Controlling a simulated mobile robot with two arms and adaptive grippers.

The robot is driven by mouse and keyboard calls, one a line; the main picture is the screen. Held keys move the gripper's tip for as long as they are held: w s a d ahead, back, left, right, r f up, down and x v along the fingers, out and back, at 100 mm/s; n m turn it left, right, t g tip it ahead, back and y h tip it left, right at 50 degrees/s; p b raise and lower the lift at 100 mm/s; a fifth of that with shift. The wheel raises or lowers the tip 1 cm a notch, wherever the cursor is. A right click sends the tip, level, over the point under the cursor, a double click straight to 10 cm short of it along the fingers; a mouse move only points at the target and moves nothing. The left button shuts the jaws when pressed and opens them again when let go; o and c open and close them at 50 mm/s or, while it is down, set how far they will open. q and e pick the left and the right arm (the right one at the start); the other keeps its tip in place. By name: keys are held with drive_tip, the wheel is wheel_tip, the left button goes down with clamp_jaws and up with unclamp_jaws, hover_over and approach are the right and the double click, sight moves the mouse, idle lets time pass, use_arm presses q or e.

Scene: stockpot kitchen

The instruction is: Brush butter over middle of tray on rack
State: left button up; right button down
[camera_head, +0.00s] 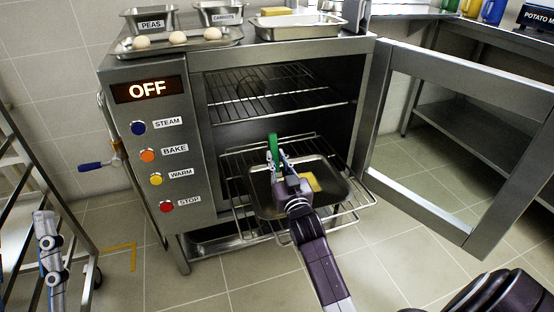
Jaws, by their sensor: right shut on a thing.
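The dark rectangular tray (337,204) rests on the pulled-out lower wire rack (361,205) of the open oven. My right gripper (276,161) reaches over the tray from the front and is shut on a green-handled tool, seemingly the brush (272,142). The green handle stands up above the fingers. The brush's lower end is hidden, so I cannot tell whether it touches the tray. A yellow patch (313,181) shows in the tray just right of the gripper; I cannot tell if it is butter.
The oven door (470,222) is swung open to the right. The upper rack (275,92) sits inside. The control panel (147,92) reads OFF. Eggs on a tray (215,46), labelled pans and a metal pan (295,27) stand on top. A wheeled rack (28,180) stands left.

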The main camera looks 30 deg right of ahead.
sight(273, 136)
drive_tip(key=shift+r+p, duration=0.3)
drive_tip(key=shift+r, duration=0.1)
drive_tip(key=shift+r+p, duration=0.6)
drive_tip(key=shift+r, duration=0.05)
use_arm(q)
drive_tip(key=shift+w+f+g+y, duration=1)
drive_tip(key=shift+w+f+g, duration=1.8)
drive_tip(key=shift+f, duration=2.7)
use_arm(e)
drive_tip(key=shift+r+p, duration=0.6)
drive_tip(key=shift+r, duration=0.3)
drive_tip(key=shift+r+p, duration=0.3)
drive_tip(key=shift+p, duration=0.25)
use_arm(q)
drive_tip(key=s+a+f+g+y, duration=0.1)
drive_tip(key=s+f+g, duration=0.1)
drive_tip(key=f, duration=0.4)
drive_tip(key=s+a+f+g+y, duration=0.1)
drive_tip(key=f+g, duration=0.3)
drive_tip(key=f, duration=0.2)
drive_tip(key=shift+s+a+f+g+p, duration=0.15)
drive_tip(key=shift+s+a+g+p, duration=0.15)
drive_tip(key=shift+s+a+g, duration=0.1)
use_arm(e)
drive_tip(key=shift+r, duration=0.3)
drive_tip(key=shift+a, duration=0.1)
